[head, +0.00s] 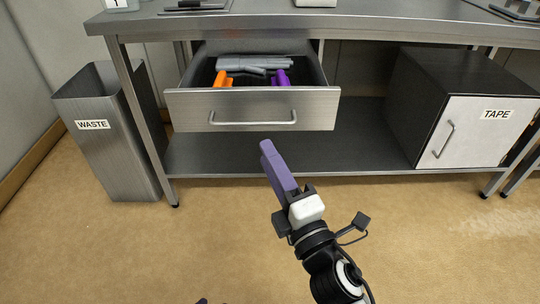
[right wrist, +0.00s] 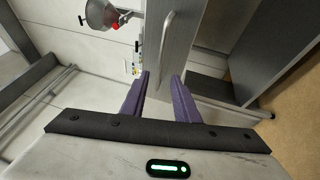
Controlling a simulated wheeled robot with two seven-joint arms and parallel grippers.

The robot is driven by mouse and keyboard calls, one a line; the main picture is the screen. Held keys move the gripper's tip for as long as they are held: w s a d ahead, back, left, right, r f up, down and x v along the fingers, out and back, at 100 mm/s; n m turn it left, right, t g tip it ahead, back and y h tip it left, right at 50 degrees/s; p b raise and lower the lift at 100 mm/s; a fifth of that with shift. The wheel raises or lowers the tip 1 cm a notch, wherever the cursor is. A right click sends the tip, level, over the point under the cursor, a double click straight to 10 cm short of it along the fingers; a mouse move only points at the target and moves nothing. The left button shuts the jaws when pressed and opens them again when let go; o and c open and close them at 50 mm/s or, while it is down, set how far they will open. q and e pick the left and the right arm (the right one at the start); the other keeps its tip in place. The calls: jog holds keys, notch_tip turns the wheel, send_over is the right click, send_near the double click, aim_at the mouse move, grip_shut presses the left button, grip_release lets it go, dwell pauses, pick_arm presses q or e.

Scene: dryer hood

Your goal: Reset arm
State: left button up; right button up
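My right gripper (head: 268,147) has purple fingers and is held over the floor in front of the open drawer (head: 190,115). In the right wrist view, the fingers of the right gripper (right wrist: 161,76) stand apart with nothing between them. The drawer's bar handle (head: 253,122) lies beyond the fingertips, and it also shows in the right wrist view (right wrist: 166,42). The gripper appears clear of it.
The drawer holds an orange-handled tool (head: 223,78), a purple-handled tool (head: 282,77) and a grey tool (head: 252,63). A WASTE bin (head: 110,150) stands left of the steel bench (head: 400,27). A TAPE cabinet (head: 470,135) is at right. The front floor is clear.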

pick_arm(q)
jog(key=shift+w, duration=0.1)
